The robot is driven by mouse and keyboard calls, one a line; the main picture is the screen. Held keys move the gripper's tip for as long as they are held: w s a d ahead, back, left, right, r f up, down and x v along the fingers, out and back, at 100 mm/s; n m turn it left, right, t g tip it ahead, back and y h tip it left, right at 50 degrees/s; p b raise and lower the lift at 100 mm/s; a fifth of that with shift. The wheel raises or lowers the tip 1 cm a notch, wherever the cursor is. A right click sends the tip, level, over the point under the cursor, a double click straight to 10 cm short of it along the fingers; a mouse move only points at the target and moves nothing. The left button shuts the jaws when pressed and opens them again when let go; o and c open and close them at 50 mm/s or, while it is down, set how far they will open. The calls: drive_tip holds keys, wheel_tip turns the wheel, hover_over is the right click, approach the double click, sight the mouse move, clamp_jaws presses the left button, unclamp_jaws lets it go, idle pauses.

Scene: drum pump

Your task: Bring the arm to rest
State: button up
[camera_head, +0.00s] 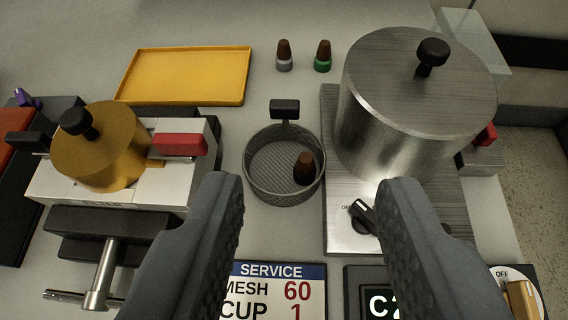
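My gripper (312,205) shows from behind at the bottom of the view. Its two dark grey fingers are wide apart, with nothing between their tips. It points forward over the bench, above the service card and below the mesh basket in the picture. I cannot tell its exact height over the bench. No part of the gripper visibly touches anything.
A mesh basket (262,180) holds a brown-topped piece (304,168). A steel drum (408,110) stands on a plate at right. A brass cylinder (100,150) sits in a vise at left. A yellow tray (185,76), two small brown-topped bottles (284,55) and a service card (275,272) lie around.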

wheel_tip(320, 180, up, 21)
drive_tip(key=t+h, duration=0.2)
drive_tip(key=s+r, duration=0.3)
drive_tip(key=r, duration=0.4)
drive_tip(key=s+r+y, duration=0.1)
drive_tip(key=s+r, duration=0.3)
drive_tip(key=r, duration=0.3)
drive_tip(key=s+r+t+y, duration=0.1)
drive_tip(key=s+r, duration=0.3)
drive_tip(key=r, duration=0.4)
drive_tip(key=shift+s, duration=0.25)
drive_tip(key=shift+d, duration=0.1)
